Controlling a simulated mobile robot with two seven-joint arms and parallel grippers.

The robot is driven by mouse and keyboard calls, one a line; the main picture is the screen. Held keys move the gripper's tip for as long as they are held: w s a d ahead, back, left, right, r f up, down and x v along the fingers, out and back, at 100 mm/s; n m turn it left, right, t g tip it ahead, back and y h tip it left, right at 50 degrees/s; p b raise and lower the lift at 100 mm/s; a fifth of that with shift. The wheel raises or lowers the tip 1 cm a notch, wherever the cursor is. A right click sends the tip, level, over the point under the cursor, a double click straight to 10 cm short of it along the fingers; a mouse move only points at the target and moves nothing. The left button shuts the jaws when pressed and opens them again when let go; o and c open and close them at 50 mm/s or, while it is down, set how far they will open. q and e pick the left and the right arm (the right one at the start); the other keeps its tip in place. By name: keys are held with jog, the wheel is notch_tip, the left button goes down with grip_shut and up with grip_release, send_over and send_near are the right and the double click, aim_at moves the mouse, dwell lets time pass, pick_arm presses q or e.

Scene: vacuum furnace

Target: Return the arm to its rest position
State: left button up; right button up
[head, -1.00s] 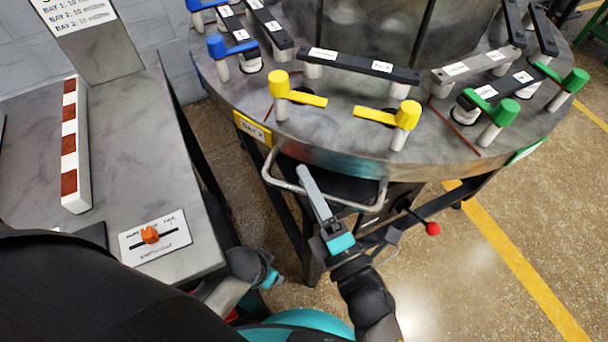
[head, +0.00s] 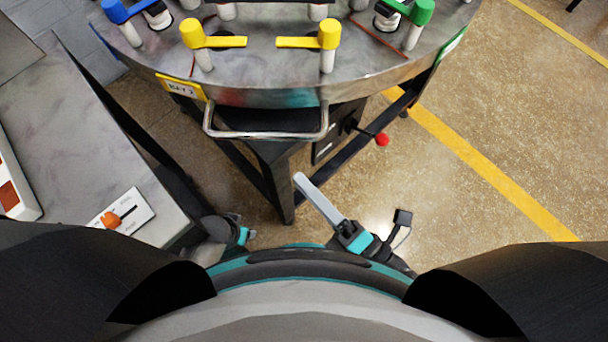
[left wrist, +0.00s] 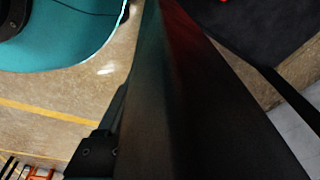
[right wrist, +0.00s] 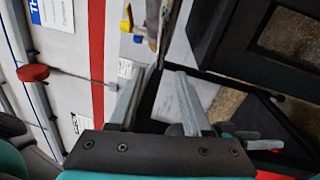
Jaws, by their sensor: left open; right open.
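My right gripper (head: 312,195) is below the round table's wire handle (head: 268,134) in the head view, apart from it. It points up and left, toward the table. In the right wrist view, its two grey fingers (right wrist: 160,88) stand apart with nothing held between them. My left gripper (head: 242,236) shows only in part at the lower left of the head view, low beside the grey side table (head: 85,130). Its fingertips are hidden there. In the left wrist view, a large dark beam covers most of the picture.
The round metal table (head: 262,75) carries yellow, blue and green levers. A rod with a red knob (head: 382,139) sticks out under it. Open floor (head: 520,120) lies to the right.

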dwell(0.3)
jog(key=w+d+f+m+g+h+p, duration=0.1)
jog(key=d+f+m+h+p, duration=0.1)
jog(key=d+f+m+h, duration=0.6)
jog(key=w+d+f+m+g+h+p, duration=0.1)
jog(key=d+f+m+g, duration=0.15)
jog(key=f+m, duration=0.65)
pick_arm(q)
jog(key=s+a+f+p, duration=0.3)
jog(key=s+a+f, duration=0.2)
jog(key=s, duration=0.4)
jog(key=shift+s+a+y, duration=0.15)
jog(key=shift+a+y, duration=0.15)
jog(key=shift+a, duration=0.45)
pick_arm(e)
jog(key=s+d+f+m+g+h, duration=0.5)
jog(key=s+d+f+m+g, duration=0.3)
jog(key=s+d+f, duration=0.5)
notch_tip(320, 180, down, 3)
jog(key=shift+s+m, duration=0.2)
jog(key=shift+m, duration=0.5)
